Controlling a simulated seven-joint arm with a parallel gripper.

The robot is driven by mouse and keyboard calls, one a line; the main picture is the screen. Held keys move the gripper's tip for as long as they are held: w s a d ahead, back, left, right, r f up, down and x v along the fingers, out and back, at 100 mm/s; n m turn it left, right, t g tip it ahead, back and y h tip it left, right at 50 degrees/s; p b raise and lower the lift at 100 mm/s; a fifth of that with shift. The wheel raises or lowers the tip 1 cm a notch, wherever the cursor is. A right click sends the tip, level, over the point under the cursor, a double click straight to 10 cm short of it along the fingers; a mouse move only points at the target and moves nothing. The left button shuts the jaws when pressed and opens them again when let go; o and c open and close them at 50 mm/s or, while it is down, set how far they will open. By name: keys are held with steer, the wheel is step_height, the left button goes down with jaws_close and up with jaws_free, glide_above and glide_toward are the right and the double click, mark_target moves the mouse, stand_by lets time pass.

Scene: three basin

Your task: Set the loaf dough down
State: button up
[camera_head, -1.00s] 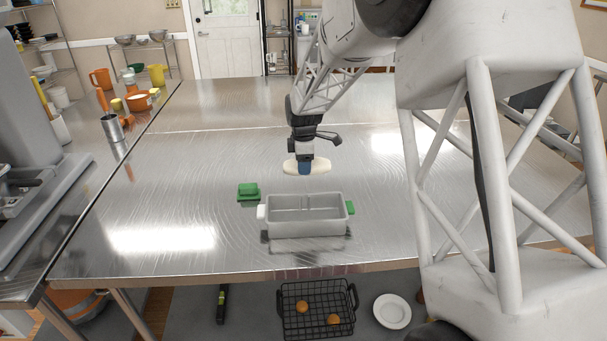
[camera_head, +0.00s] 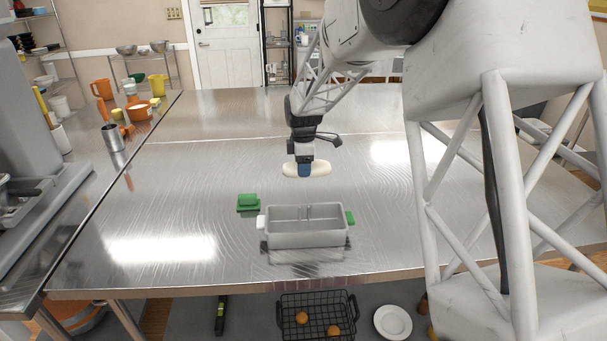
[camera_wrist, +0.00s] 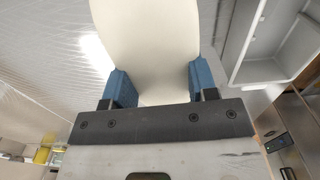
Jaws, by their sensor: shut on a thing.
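The loaf dough (camera_head: 320,169) is a pale, smooth, elongated piece. My gripper (camera_head: 305,170) is shut on it, with a blue finger in front of its middle in the head view. In the wrist view the dough (camera_wrist: 150,45) fills the space between the two blue fingers (camera_wrist: 157,86). The dough is above the steel table, behind the grey basin; whether it touches the table I cannot tell.
The grey basin (camera_head: 306,240), divided inside, stands near the table's front edge; it also shows at upper right in the wrist view (camera_wrist: 262,72). A green block (camera_head: 248,203) lies to its left. The steel table (camera_head: 200,180) is otherwise clear around them. A wire basket (camera_head: 317,318) is below the front edge.

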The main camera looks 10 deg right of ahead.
glide_toward(291, 226)
steer(key=s+r, duration=0.3)
steer(key=shift+a, duration=0.15)
steer(key=shift+f, duration=0.1)
stand_by(0.3)
steer(key=shift+f, duration=3.05)
steer(key=shift+f, duration=1.85)
steer(key=shift+f, duration=0.15)
steer(key=o, duration=1)
